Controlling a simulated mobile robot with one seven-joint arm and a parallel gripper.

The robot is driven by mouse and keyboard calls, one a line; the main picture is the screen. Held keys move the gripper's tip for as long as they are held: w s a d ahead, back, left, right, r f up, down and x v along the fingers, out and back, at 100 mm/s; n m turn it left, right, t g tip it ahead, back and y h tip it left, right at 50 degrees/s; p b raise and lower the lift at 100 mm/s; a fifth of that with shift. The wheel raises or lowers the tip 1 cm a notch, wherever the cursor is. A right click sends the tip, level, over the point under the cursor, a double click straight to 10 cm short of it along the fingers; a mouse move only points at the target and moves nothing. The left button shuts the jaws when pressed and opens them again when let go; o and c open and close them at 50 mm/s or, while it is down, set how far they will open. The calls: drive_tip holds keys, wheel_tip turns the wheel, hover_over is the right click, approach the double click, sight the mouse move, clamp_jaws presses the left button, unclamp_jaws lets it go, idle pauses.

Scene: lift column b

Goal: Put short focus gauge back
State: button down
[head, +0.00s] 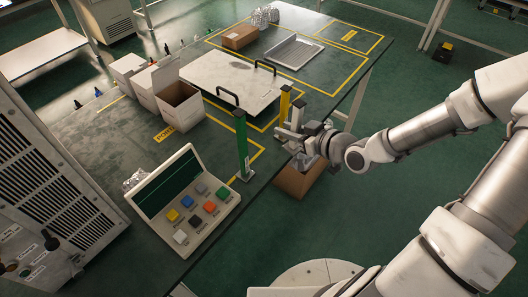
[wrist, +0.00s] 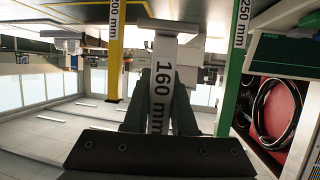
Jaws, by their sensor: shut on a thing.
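My gripper (head: 305,139) is at the table's right edge in the head view, shut on a short white gauge (head: 296,116). In the wrist view the white gauge (wrist: 162,85) reads "160 mm" and stands between the two fingers (wrist: 160,105). It looks upright; its lower end is hidden in the head view, so I cannot tell whether it touches the table. The yellow gauge (head: 284,103) stands just behind it, and shows in the wrist view (wrist: 116,55). The taller green gauge (head: 241,145), marked "250 mm" (wrist: 236,50), stands to its left, nearer the button console.
A button console (head: 187,200) sits at the table's near end. A grey plate with black handles (head: 232,80), open white boxes (head: 180,104) and a tray (head: 291,51) lie farther back. A cardboard box (head: 290,182) is below my gripper, beside the table. Yellow tape marks areas.

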drive_tip(key=shift+s+d+r+n+g+y, duration=0.2)
drive_tip(key=shift+s+r+n+g+y, duration=0.15)
drive_tip(key=shift+s+n+g+y, duration=0.15)
drive_tip(key=shift+s+d+r+n+g+y, duration=0.2)
drive_tip(key=shift+s+r+n+g+y, duration=0.15)
drive_tip(key=shift+s+n, duration=0.2)
drive_tip(key=b+x, duration=0.1)
drive_tip(key=x, duration=0.3)
drive_tip(key=f+b+x, duration=0.1)
drive_tip(key=b+x, duration=0.1)
drive_tip(key=x, duration=0.3)
drive_tip(key=f+b+x, duration=0.1)
drive_tip(key=x, duration=0.3)
drive_tip(key=shift+s+d+f, duration=0.1)
drive_tip(key=shift+s+d, duration=0.05)
drive_tip(key=shift+d, duration=0.05)
drive_tip(key=shift+f+b, duration=0.8)
drive_tip(key=shift+f, duration=1.15)
drive_tip(key=shift+f, duration=0.15)
drive_tip(key=c, duration=0.7)
unclamp_jaws()
